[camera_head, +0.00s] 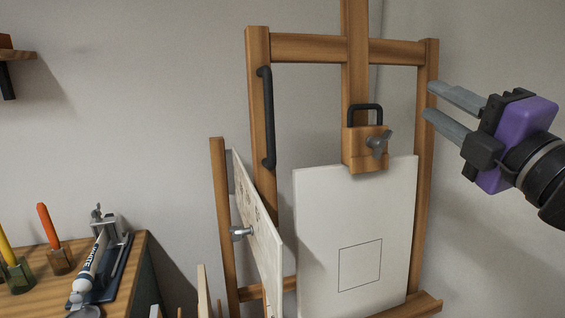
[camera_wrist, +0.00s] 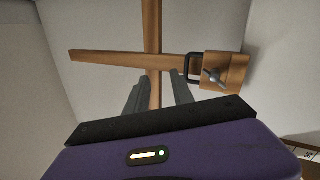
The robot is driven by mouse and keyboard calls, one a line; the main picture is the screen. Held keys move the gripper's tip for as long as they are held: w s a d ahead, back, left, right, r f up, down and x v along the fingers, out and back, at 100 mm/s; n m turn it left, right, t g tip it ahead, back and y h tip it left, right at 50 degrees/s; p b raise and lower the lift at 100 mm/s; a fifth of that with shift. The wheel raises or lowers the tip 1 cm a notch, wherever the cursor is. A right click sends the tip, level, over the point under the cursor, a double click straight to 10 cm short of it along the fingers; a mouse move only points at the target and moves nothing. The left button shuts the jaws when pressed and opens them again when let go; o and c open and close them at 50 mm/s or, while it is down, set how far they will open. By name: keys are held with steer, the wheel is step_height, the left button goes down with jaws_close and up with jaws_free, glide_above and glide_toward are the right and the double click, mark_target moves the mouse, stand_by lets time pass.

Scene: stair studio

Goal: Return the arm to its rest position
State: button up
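My gripper (camera_head: 428,100) is at the right in the head view, with a purple body and two grey fingers pointing left toward the easel's right post. The fingers are apart with nothing between them. In the wrist view the two fingers (camera_wrist: 158,95) also show apart and empty, with the easel's wood behind them. The wooden easel (camera_head: 257,110) stands against the wall and bears a white canvas (camera_head: 315,240) with a small drawn square. Its top clamp block (camera_head: 360,157) has a black handle and a wing screw. I cannot tell the exact gap between fingers and easel.
A second canvas (camera_head: 262,235) leans at the easel's left, with a metal knob beside it. A wooden table (camera_head: 40,300) at lower left holds a paint tube (camera_head: 88,265) in a stand and coloured sticks in holders. A shelf (camera_head: 15,54) is at upper left. Wall space at upper right is clear.

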steer(key=s+d+f+m+t+h, duration=0.15)
steer(key=s+f+m+h, duration=0.4)
steer(key=f+m, duration=0.6)
steer(key=s+d+f+m+t+h, duration=0.15)
steer(key=s+f+m+h, duration=0.35)
steer(key=f+m, duration=0.65)
steer(key=s+a+f+g+y, duration=0.1)
steer(key=s+a+f+g, duration=0.1)
steer(key=s+f, duration=0.4)
steer(key=s+a+f+g+y+p, duration=0.1)
steer(key=s+f, duration=0.6)
steer(key=s, duration=0.7)
steer(key=s+a+f+g+y+p, duration=0.1)
steer(key=s+f+g, duration=0.4)
steer(key=s, duration=0.5)
step_height(320, 180, down, 2)
steer(key=shift+a+f+y, duration=0.15)
steer(key=shift+a+y, duration=0.7)
steer(key=shift+y, duration=0.2)
